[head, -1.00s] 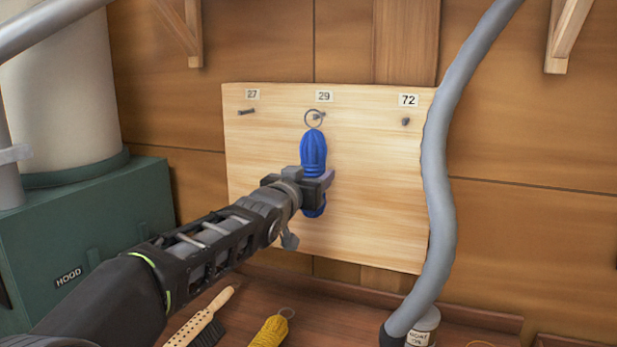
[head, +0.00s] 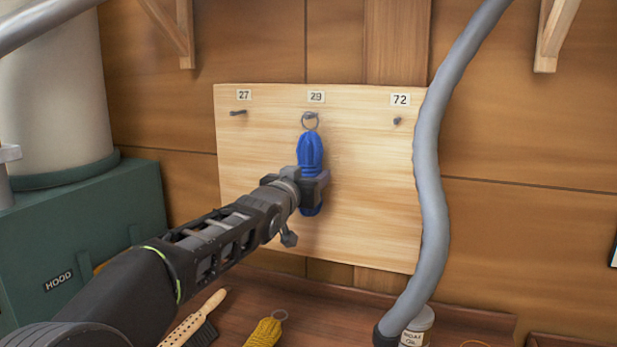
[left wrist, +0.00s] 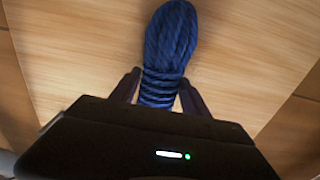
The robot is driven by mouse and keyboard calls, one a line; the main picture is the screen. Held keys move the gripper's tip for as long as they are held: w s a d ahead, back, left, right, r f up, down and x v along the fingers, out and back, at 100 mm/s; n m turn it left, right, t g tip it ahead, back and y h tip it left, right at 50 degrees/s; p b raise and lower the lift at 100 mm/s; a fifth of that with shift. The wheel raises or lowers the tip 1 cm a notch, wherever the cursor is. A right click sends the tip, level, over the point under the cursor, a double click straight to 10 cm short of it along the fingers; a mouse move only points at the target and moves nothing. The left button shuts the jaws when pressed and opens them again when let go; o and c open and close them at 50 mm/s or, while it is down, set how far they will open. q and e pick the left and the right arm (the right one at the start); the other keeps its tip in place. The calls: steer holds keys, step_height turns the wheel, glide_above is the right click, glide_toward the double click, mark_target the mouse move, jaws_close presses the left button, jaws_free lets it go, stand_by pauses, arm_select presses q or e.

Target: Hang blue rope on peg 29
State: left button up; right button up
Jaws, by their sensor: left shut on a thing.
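The blue rope (head: 310,152) is a bundled hank with a small ring at its top. My left gripper (head: 314,186) is shut around its lower middle and holds it upright in front of the peg board (head: 370,200). The ring (head: 309,121) overlaps the peg under label 29 (head: 316,97) in the head view; I cannot tell whether the peg passes through it. In the left wrist view the rope (left wrist: 171,40) sits between the fingers (left wrist: 158,92), its ring out of frame. My right gripper is not in view.
Peg 27 (head: 238,113) and peg 72 (head: 397,122) are bare. A thick grey hose (head: 432,190) runs along the board's right edge. A green hood box (head: 90,235) stands left.

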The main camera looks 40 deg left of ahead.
arm_select(q)
steer(key=o, duration=1.7)
steer(key=shift+b+v, duration=0.75)
steer(key=shift+v, duration=3.2)
